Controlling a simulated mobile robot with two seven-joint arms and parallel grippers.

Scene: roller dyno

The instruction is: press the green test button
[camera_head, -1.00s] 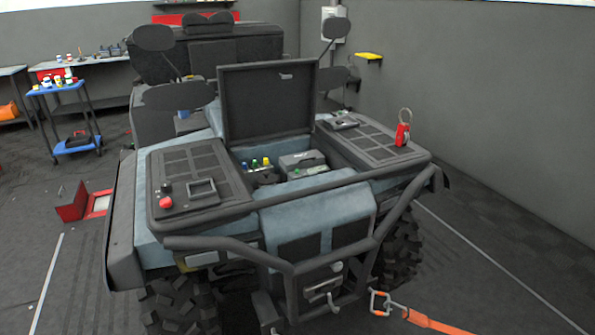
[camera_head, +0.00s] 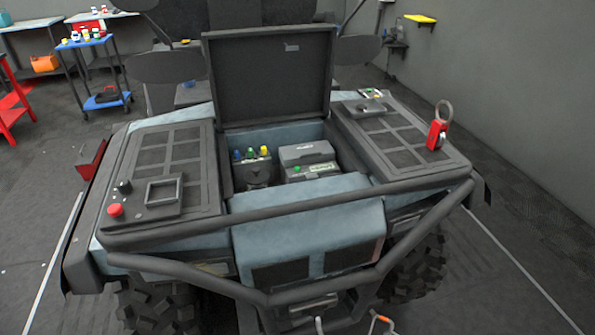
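A small green button (camera_head: 297,169) shows on the front left of a grey boxed device (camera_head: 309,158) inside the open bay of the vehicle. A pale label is beside the button. Next to the device, on its left, a dark unit (camera_head: 253,174) carries blue, green and yellow caps (camera_head: 250,153). I cannot read any markings that tell which green part is the test button. Neither of my grippers is in view.
The raised black lid (camera_head: 268,78) stands open behind the bay. A bull bar (camera_head: 330,199) crosses in front of it. The left deck holds a red knob (camera_head: 116,210), a dark knob (camera_head: 124,187) and a square frame (camera_head: 164,191). A red padlock (camera_head: 437,130) stands on the right deck.

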